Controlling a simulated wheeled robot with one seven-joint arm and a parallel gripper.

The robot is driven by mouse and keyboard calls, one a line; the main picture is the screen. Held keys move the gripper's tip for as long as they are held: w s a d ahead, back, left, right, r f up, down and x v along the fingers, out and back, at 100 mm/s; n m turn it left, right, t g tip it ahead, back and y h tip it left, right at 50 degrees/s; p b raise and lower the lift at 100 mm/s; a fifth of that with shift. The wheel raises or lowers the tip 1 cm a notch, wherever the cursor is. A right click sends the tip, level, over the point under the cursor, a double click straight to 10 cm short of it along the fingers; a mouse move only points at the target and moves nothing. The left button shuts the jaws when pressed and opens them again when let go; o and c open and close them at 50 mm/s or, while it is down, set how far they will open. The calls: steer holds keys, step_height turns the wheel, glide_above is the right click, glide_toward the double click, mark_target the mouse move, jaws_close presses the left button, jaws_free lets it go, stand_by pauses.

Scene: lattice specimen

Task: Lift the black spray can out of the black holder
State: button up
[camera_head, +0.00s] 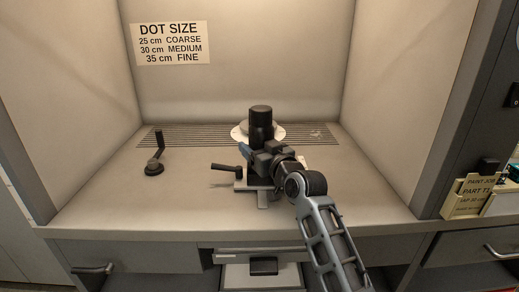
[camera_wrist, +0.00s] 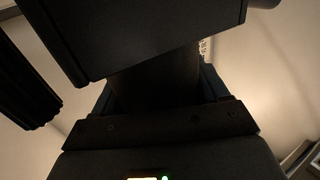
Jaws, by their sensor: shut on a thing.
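The black spray can (camera_head: 261,124) stands upright near the middle of the booth in the head view, its dark top clear above my gripper. My gripper (camera_head: 255,151) reaches in from the lower right and is shut on the can's lower part. In the wrist view, a dark body (camera_wrist: 155,82), apparently the can, lies between the fingers; a large dark block covers its upper part. The can's lower end and the black holder are mostly hidden by my gripper and wrist, so I cannot tell whether the can still sits in the holder.
A pale round disc (camera_head: 238,133) is behind the can. A white stand (camera_head: 262,197) with a black handle (camera_head: 225,168) is below my gripper. A dark bent lever on a round base (camera_head: 154,166) stands at left. Booth walls close both sides; the bench front is clear.

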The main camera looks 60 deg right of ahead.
mark_target(259, 131)
steer(key=shift+r, duration=0.55)
step_height(259, 131, up, 3)
steer(key=shift+s+d+r, duration=0.1)
steer(key=shift+r, duration=0.05)
steer(key=s+d+r, duration=0.6)
steer(key=s, duration=0.3)
steer(key=shift+s+r+b, duration=0.3)
steer(key=shift+r+b, duration=0.05)
steer(key=shift+b, duration=0.1)
